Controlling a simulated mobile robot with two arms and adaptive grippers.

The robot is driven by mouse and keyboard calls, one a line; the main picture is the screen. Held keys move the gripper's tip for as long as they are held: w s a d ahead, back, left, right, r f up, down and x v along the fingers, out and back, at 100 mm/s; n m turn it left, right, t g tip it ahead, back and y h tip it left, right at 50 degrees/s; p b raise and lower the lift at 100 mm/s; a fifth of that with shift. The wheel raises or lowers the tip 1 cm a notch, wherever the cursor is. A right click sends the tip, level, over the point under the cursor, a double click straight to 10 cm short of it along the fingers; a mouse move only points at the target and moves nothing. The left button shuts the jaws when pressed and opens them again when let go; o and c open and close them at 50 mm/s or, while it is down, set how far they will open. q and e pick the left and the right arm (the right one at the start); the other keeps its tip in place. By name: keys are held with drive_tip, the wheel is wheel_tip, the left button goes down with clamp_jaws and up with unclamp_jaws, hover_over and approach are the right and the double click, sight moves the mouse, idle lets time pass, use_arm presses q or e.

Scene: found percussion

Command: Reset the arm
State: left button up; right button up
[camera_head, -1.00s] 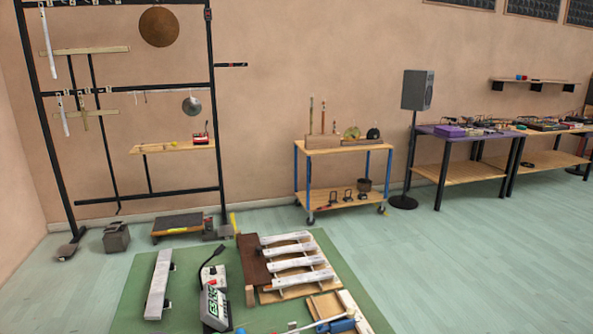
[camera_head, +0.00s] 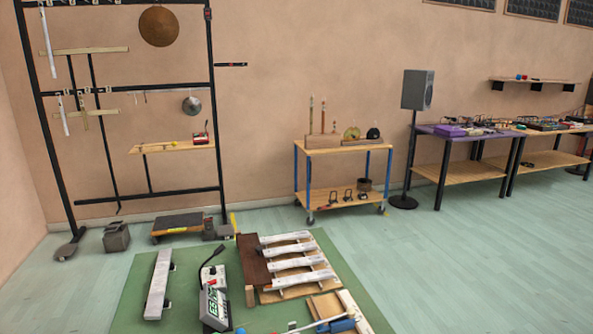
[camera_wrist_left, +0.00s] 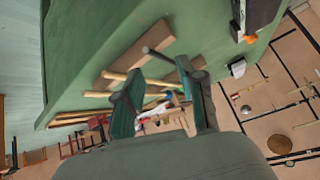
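My left gripper (camera_wrist_left: 160,90) shows in the left wrist view with its two green-grey fingers spread apart. I see nothing held between the fingers. Beyond them are a green surface and several wooden bars and sticks (camera_wrist_left: 122,78); the distance to them is hard to judge. Neither gripper shows in the head view, and my right gripper is in no view.
A black rack (camera_head: 212,120), a cart (camera_head: 345,146) and a speaker (camera_head: 416,90) stand behind. Floor at right is clear.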

use_arm(q)
drive_tip(key=s+f+g, duration=0.4)
drive_tip(key=s+g, duration=0.1)
drive_tip(key=s, duration=0.6)
wheel_tip(320, 180, down, 27)
drive_tip(key=s+g, duration=0.1)
drive_tip(key=s+a+f+g, duration=0.1)
drive_tip(key=s+a+f, duration=0.1)
drive_tip(key=s+f, duration=1.3)
drive_tip(key=shift+s+a+f+g, duration=0.25)
drive_tip(key=shift+s+a+g, duration=0.1)
drive_tip(key=shift+s, duration=0.4)
